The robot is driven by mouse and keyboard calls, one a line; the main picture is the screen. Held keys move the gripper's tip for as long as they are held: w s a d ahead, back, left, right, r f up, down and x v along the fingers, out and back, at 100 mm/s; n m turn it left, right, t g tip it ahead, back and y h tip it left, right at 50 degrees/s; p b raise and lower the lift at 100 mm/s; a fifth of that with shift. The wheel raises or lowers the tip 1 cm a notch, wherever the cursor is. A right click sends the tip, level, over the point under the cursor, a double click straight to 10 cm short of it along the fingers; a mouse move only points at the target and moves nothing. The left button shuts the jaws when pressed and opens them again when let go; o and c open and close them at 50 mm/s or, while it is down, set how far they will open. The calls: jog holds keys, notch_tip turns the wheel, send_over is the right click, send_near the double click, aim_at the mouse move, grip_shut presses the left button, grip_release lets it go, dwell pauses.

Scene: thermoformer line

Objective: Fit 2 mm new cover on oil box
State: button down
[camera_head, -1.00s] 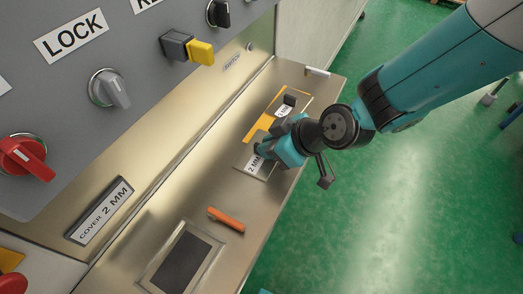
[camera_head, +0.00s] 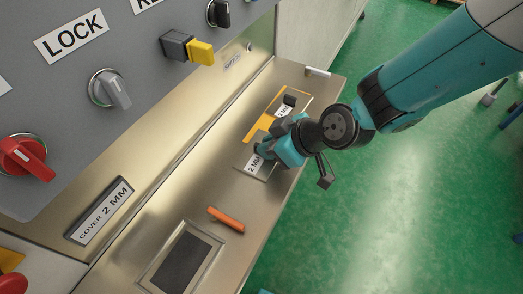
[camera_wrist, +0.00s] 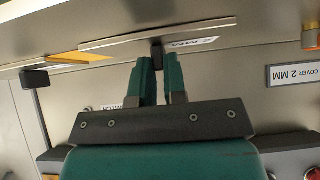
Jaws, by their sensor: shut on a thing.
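The 2 mm cover is a flat grey plate (camera_head: 251,168) with a white "2 MM" label, on or just over the steel ledge. My gripper (camera_head: 268,150) is shut on it from above and hides part of it. In the wrist view, the fingers (camera_wrist: 158,78) close on a dark knob at the plate's underside in the picture, and the cover (camera_wrist: 130,37) shows nearly edge-on. Whether it touches the ledge is unclear. A framed dark rectangular opening (camera_head: 212,233), perhaps the oil box, lies in the ledge nearer the camera.
A yellow-orange marked area (camera_head: 259,126) with another labelled dark-knobbed piece lies just beyond the cover. An orange bar (camera_head: 227,219) lies beside the dark opening. A "COVER 2 MM" sign (camera_head: 100,211) and a switch panel (camera_head: 140,75) stand left. Ledge between cover and bar is clear.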

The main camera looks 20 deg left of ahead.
jog(key=shift+r, duration=0.15)
jog(key=shift+r+p, duration=1.7)
jog(key=shift+r, duration=0.9)
